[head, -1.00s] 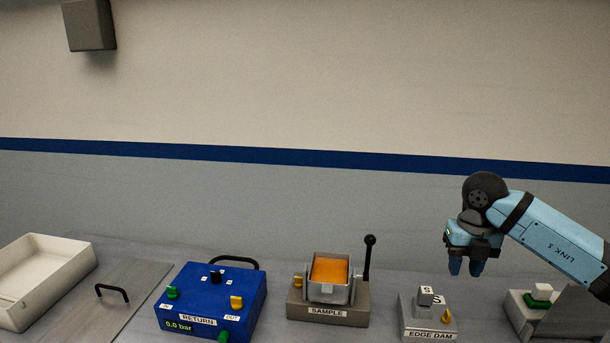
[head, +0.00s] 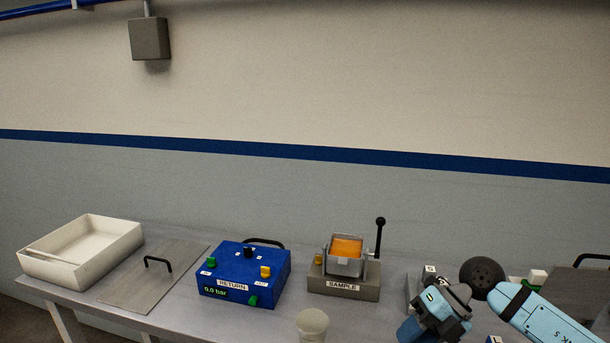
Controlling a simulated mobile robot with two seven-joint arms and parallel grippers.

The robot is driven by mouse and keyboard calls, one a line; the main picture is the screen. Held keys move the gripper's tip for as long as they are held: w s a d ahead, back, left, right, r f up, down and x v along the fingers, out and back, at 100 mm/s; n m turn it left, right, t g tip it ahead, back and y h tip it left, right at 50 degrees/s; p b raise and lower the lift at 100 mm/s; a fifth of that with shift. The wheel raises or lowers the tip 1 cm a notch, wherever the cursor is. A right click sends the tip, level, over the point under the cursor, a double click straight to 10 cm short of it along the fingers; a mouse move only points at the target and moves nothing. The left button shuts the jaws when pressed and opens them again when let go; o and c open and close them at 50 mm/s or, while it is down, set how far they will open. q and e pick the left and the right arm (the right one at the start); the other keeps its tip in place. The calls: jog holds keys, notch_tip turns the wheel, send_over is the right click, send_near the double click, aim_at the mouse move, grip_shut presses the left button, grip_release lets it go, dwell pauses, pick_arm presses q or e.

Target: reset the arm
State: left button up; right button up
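My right arm comes in from the lower right. Its gripper (head: 411,330) points down and to the left, low in the picture, in front of the edge dam block (head: 411,290), which it largely hides. The blue fingers are seen at an angle near the bottom edge, so I cannot tell whether they are open or shut. My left gripper is not in view.
On the grey table (head: 165,318) stand a white tray (head: 62,272), a flat plate with a handle (head: 135,288), the blue RETURN box (head: 235,275), the SAMPLE block (head: 345,290) with orange contents and a lever, and a pale cup (head: 312,322).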

jog(key=s+a+m+t+y, duration=0.5)
jog(key=s+a+m+y, duration=0.1)
jog(key=a+y, duration=0.5)
jog(key=s+d+f+m+t+h, duration=0.1)
jog(key=d+f+m+t+h, duration=0.2)
jog(key=f+m+t+h, duration=0.5)
jog(key=s+d+f+m+t+h, duration=0.1)
jog(key=d+f+m+t+h, duration=0.15)
jog(key=m+t, duration=0.65)
jog(key=s+d+f+m+g+h, duration=0.4)
jog(key=s+f+m+g+h, duration=0.2)
jog(key=s+f+m+g, duration=0.6)
pick_arm(q)
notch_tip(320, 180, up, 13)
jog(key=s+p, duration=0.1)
jog(key=p, duration=1.4)
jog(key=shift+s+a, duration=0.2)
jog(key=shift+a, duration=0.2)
pick_arm(e)
notch_tip(320, 180, up, 10)
jog(key=s+d+n+t, duration=0.1)
jog(key=s+n+t, duration=0.1)
jog(key=shift+s+r, duration=0.2)
